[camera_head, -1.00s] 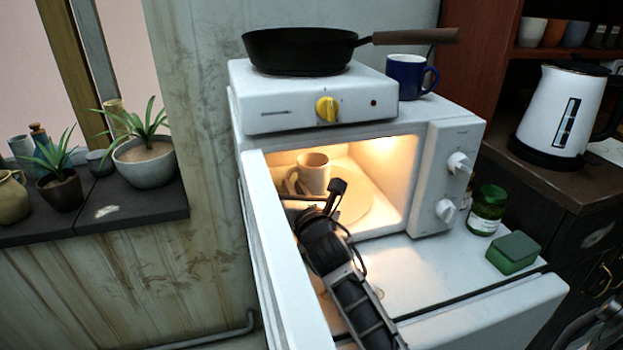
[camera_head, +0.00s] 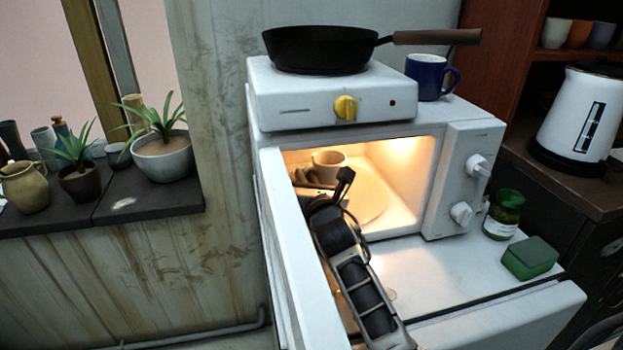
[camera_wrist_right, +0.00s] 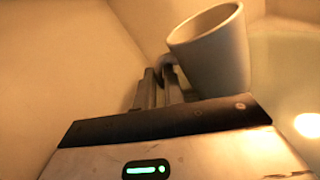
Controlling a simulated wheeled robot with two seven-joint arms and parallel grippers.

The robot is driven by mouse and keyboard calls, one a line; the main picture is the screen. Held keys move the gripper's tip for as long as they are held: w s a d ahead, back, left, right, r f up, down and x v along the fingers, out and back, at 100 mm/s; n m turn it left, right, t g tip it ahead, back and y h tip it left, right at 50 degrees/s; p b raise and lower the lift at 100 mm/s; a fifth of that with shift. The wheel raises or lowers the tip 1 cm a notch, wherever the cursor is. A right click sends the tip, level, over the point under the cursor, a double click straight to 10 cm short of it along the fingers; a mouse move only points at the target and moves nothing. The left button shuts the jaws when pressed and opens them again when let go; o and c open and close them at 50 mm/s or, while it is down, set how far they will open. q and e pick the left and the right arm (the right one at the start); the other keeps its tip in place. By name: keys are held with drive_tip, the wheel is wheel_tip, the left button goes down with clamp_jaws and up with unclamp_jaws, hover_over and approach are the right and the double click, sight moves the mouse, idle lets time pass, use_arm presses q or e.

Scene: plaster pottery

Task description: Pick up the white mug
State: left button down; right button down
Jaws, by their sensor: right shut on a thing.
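The white mug (camera_head: 330,161), warmly lit, is inside the open microwave, towards the left of its cavity. It also shows in the right wrist view (camera_wrist_right: 212,52), tilted in that picture, its handle on the left side. My right gripper (camera_head: 315,184) reaches into the cavity from the front. In the right wrist view its fingers (camera_wrist_right: 161,84) are shut on the mug's handle. The fingers partly hide the handle, and the gripper hides the mug's lower part in the head view. I cannot tell whether the mug touches the plate. My left gripper is not in view.
The open microwave door (camera_head: 292,250) stands close to the left of my right arm. A hot plate (camera_head: 300,98) with a black pan (camera_head: 320,48) and a blue mug (camera_head: 428,76) are on top. A green jar (camera_head: 504,215) and green box (camera_head: 530,258) stand at right.

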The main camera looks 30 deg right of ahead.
drive_tip(key=shift+r, duration=0.3)
drive_tip(key=shift+r, duration=1.5)
drive_tip(key=v, duration=1.8)
drive_tip(key=shift+b, duration=0.35)
